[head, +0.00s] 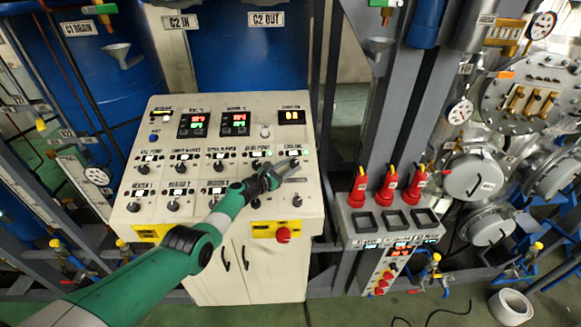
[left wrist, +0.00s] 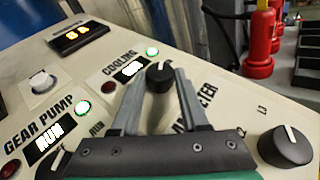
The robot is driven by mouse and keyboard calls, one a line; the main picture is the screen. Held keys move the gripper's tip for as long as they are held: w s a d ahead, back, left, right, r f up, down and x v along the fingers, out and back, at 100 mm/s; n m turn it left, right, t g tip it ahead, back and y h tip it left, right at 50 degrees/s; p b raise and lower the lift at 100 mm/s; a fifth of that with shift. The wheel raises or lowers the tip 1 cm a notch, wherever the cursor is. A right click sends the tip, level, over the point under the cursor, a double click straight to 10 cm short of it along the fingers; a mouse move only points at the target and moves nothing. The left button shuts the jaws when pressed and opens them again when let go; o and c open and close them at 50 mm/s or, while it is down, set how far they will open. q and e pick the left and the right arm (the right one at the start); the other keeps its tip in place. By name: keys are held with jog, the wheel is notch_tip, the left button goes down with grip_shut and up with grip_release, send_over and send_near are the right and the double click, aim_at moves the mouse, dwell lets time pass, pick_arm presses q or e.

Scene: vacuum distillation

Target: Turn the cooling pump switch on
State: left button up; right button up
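The cooling pump switch (left wrist: 160,76) is a round black knob with a white mark under the COOLING label, with its mark pointing about straight up in the left wrist view. A green lamp (left wrist: 152,51) above it is lit, and the red lamp (left wrist: 107,87) to its left looks dark. My left gripper (left wrist: 161,78) has one finger on each side of the knob, seemingly touching it. My right gripper is not in view.
The cream control panel (head: 312,190) carries several other knobs, including one (left wrist: 286,146) close to the right finger. A red emergency button (head: 283,235) is on the panel's front.

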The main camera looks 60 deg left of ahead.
pick_arm(q)
jog(key=o, duration=0.4)
jog(key=shift+s+r+p, duration=0.15)
jog(key=shift+p, duration=0.15)
jog(key=p+v, duration=0.3)
jog(key=p, duration=0.1)
jog(key=p+v, duration=0.2)
jog(key=shift+s+r, duration=0.25)
jog(key=shift+r, duration=0.1)
jog(key=v, duration=0.1)
jog(key=p+v, duration=0.1)
jog(key=v, duration=0.1)
jog(key=p+v, duration=0.1)
jog(key=shift+s+d+f, duration=0.2)
jog(key=shift+s+f, duration=0.1)
jog(key=shift+s, duration=0.1)
jog(key=shift+s+d, duration=0.2)
jog(key=shift+s, duration=0.25)
jog(key=shift+f, duration=0.1)
